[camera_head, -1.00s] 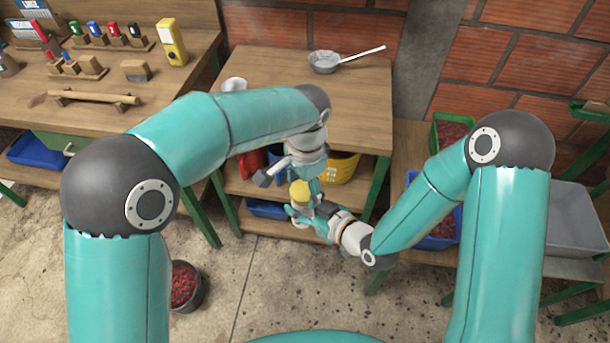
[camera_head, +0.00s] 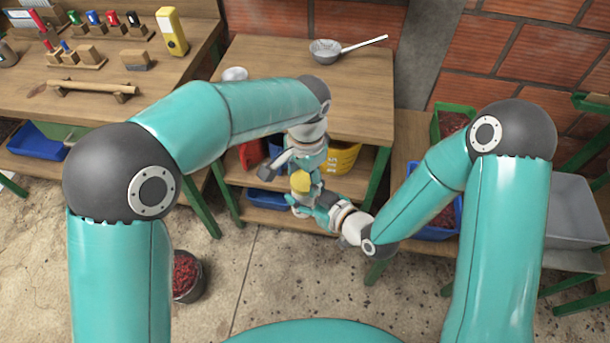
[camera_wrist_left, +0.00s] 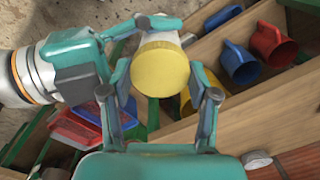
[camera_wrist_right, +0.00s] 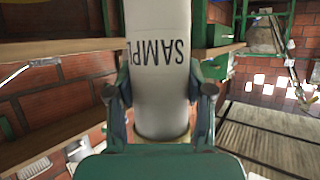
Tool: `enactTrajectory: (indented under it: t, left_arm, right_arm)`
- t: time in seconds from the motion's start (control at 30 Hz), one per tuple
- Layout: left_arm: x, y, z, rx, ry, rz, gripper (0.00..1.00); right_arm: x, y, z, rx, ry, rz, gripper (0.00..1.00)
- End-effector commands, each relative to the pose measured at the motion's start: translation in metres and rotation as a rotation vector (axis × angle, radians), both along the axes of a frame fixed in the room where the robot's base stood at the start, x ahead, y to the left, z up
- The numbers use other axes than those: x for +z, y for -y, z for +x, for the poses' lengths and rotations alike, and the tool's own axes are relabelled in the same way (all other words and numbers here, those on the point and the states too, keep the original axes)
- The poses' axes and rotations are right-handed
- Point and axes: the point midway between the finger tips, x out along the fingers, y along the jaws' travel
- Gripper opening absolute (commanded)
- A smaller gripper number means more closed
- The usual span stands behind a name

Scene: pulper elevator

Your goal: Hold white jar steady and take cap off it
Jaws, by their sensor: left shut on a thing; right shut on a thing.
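The white jar (camera_wrist_right: 160,65) shows its dark lettering in the right wrist view, between the two fingers of my right gripper (camera_wrist_right: 160,92). My right gripper is shut on its body from the side. The yellow cap (camera_wrist_left: 160,68) is on top of the jar, and the white wall shows just past its edge in the left wrist view. My left gripper (camera_wrist_left: 160,78) is shut on the cap, with one finger on each side. In the head view the cap (camera_head: 300,181) is small, and much of the jar is hidden by the grippers. I cannot tell whether the cap is loose.
A wooden table (camera_head: 265,60) with a metal pan (camera_head: 325,50) stands behind the grippers. Its lower shelf holds a yellow container (camera_head: 342,158) and blue and red mugs (camera_wrist_left: 272,46). A bucket of red berries (camera_head: 186,275) stands on the floor.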

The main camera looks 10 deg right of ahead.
Motion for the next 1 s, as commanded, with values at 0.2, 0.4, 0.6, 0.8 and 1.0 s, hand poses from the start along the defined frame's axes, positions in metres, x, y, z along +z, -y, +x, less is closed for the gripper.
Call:
enactTrajectory:
  t: [0.2, 0.4, 0.6, 0.8, 1.0]
  left_arm:
    - [0.001, -0.002, 0.000, 0.001, 0.000, 0.000, 0.18]
    - [0.001, -0.002, 0.000, 0.000, 0.000, 0.000, 0.18]
    - [0.002, -0.002, 0.000, 0.000, 0.001, 0.001, 0.18]
    - [0.008, -0.002, 0.000, 0.001, 0.001, 0.000, 0.18]
    - [0.016, -0.002, 0.000, 0.001, 0.001, 0.001, 0.18]
  right_arm:
    - [0.000, 0.000, 0.000, 0.000, 0.000, 0.000, 0.00]
    - [0.000, 0.000, 0.000, -0.001, 0.000, 0.000, 0.00]
    - [0.000, 0.000, 0.000, -0.001, 0.000, 0.000, 0.00]
    - [0.000, 0.000, 0.000, -0.001, -0.001, 0.000, 0.00]
    - [0.000, 0.001, 0.000, -0.003, -0.001, 0.000, 0.00]
